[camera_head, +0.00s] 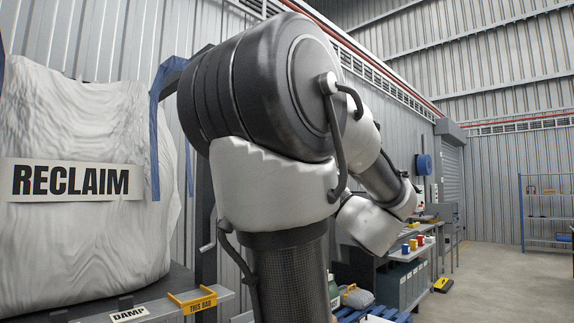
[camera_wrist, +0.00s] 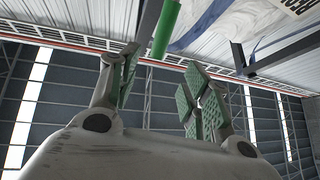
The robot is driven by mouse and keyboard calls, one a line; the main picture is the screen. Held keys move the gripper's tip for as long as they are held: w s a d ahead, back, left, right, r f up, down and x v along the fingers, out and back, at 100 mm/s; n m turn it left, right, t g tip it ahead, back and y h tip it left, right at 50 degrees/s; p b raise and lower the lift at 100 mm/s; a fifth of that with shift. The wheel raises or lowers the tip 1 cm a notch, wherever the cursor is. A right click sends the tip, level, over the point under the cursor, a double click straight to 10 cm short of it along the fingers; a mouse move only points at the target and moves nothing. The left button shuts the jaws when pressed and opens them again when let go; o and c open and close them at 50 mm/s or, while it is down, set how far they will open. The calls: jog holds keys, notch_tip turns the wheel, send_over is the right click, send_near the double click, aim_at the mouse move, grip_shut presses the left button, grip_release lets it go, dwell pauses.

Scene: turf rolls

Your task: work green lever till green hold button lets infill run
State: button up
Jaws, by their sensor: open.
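In the wrist view a green bar (camera_wrist: 166,28), which looks like the green lever's grip, comes down from the top edge. It is beyond the fingertips and a little above the gap between them. My gripper (camera_wrist: 162,70) is open and empty, with green pads on both fingers, apart from the bar. The rest of the lever is out of the wrist frame. In the head view my arm fills the middle, and I cannot make out my gripper or the green lever there. The green hold button shows in neither view.
A big white bag marked RECLAIM (camera_head: 80,235) hangs at left, above a ledge with a DAMP label (camera_head: 130,314) and a yellow THIS BAG holder (camera_head: 198,301). A bench (camera_head: 397,256) with coloured cups stands right of my arm. Open floor (camera_head: 505,285) lies at far right.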

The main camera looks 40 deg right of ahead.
jog(key=shift+s+f, duration=0.1)
jog(key=shift+s, duration=0.05)
jog(key=w+a+r, duration=0.1)
jog(key=w+r, duration=0.1)
jog(key=w, duration=0.2)
jog(key=w+a+r+g+h, duration=0.1)
jog(key=w+r, duration=0.1)
jog(key=w, duration=0.2)
jog(key=w+a+r+g, duration=0.1)
jog(key=w+r, duration=0.1)
jog(key=w, duration=0.3)
jog(key=shift+a+r+m, duration=0.1)
jog(key=shift+r+m, duration=0.05)
jog(key=shift+m, duration=0.15)
jog(key=shift+w, duration=0.1)
grip_shut()
